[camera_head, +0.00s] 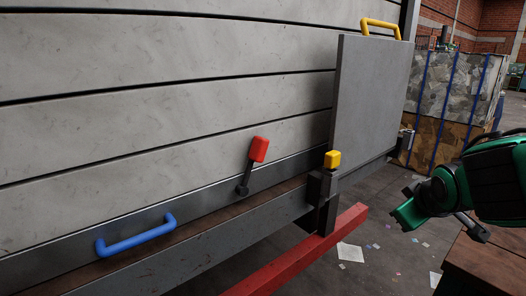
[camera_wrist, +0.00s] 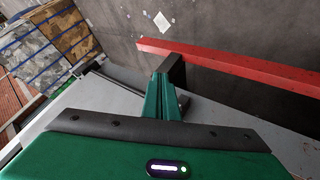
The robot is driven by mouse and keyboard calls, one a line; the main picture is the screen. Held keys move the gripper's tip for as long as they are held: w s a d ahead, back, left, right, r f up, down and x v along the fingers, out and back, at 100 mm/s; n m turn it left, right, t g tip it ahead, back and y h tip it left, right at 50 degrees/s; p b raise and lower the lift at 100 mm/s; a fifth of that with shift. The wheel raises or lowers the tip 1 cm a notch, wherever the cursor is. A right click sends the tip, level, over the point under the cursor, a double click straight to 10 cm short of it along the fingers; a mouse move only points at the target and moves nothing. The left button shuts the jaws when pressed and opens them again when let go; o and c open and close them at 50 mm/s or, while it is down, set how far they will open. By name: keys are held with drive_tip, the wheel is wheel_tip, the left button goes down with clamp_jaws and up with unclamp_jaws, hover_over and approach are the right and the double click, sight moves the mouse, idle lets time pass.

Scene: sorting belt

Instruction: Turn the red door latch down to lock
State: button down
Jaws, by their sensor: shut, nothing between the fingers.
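The red latch (camera_head: 259,149) is a red knob on a short dark lever, mounted low on the grey slatted door (camera_head: 170,140). The lever points up, leaning slightly right, above its dark pivot. My gripper (camera_head: 405,215) is at the right of the head view, well apart from the latch, with the grey panel and yellow-topped post between them in the picture. In the wrist view my green fingers (camera_wrist: 158,98) are together and empty. The latch does not show in the wrist view.
A blue handle (camera_head: 136,235) is at lower left. A yellow-topped dark post (camera_head: 331,162) stands by a red bar (camera_head: 310,250), also in the wrist view (camera_wrist: 230,66). A grey panel (camera_head: 370,100) with a yellow handle (camera_head: 380,24) juts out. Strapped bales (camera_head: 455,85) stand behind.

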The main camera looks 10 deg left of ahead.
drive_tip(key=w+a+r+n+t+y, duration=0.2)
drive_tip(key=a+r+n, duration=0.1)
drive_tip(key=a, duration=0.5)
drive_tip(key=w+a+r+n+t+y, duration=0.2)
drive_tip(key=a+r+n, duration=0.1)
drive_tip(key=a, duration=0.5)
drive_tip(key=s+a+r+n+y, duration=0.2)
drive_tip(key=a+r+n+y, duration=0.1)
drive_tip(key=a, duration=0.6)
drive_tip(key=s+a+r+n+t+y, duration=0.1)
drive_tip(key=s+a+r+n+y, duration=0.1)
drive_tip(key=a, duration=0.7)
drive_tip(key=shift+s+a+r+n+y, duration=0.2)
drive_tip(key=shift+a+r+n+y, duration=0.3)
drive_tip(key=shift+r+n, duration=0.55)
drive_tip(key=shift+w+d+f, duration=0.1)
drive_tip(key=shift+f, duration=0.1)
drive_tip(key=x, duration=1)
drive_tip(key=shift+r, duration=0.1)
drive_tip(key=shift+w+d+f, duration=0.45)
drive_tip(key=shift+w+d, duration=0.35)
drive_tip(key=shift+d, duration=0.1)
drive_tip(key=shift+w+d+f, duration=0.25)
drive_tip(key=shift+w+d, duration=0.15)
drive_tip(key=shift+w, duration=0.05)
drive_tip(key=shift+a, duration=0.1)
